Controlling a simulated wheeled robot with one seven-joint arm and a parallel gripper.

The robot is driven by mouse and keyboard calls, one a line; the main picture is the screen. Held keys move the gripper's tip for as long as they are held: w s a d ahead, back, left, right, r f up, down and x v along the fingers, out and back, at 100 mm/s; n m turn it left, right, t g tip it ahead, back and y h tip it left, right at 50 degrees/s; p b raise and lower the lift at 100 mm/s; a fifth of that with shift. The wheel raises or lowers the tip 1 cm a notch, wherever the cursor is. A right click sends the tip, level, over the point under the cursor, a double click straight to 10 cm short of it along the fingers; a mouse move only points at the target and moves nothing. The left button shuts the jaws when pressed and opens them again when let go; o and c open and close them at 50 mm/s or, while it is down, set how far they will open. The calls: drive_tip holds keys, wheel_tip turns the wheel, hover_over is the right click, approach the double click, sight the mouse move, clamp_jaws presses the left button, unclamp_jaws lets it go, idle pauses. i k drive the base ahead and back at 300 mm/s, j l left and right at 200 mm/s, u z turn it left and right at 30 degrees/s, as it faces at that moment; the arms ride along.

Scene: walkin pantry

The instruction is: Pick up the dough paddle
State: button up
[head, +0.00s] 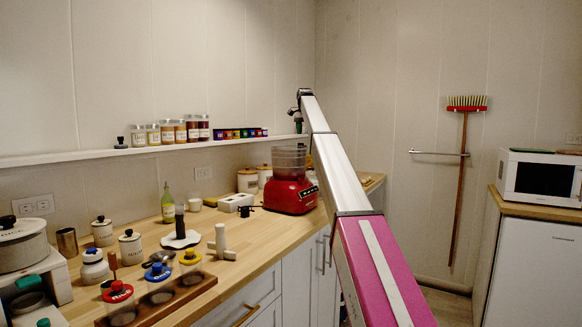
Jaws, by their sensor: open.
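I cannot tell for certain which thing is the dough paddle. A pale, cross-shaped piece (221,242) stands upright on the wooden counter, left of centre, and may be it. Behind it, a flat white piece (181,239) lies under a dark upright cylinder (180,222). My arm reaches up from the lower right. My gripper (298,122) shows small and dark at its far end, high above the back of the counter near the red blender. It is open, apart from the pale pieces, with nothing visible in it; its fingers are hard to make out.
The red blender (290,193) stands right of the pale pieces. A wooden tray (160,300), coloured-lid stamps, white canisters (131,247) and a green bottle (168,204) crowd the left counter. A shelf (100,156) with jars runs above. A microwave (541,177) stands far right.

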sight(219, 246)
drive_tip(key=k, duration=1)
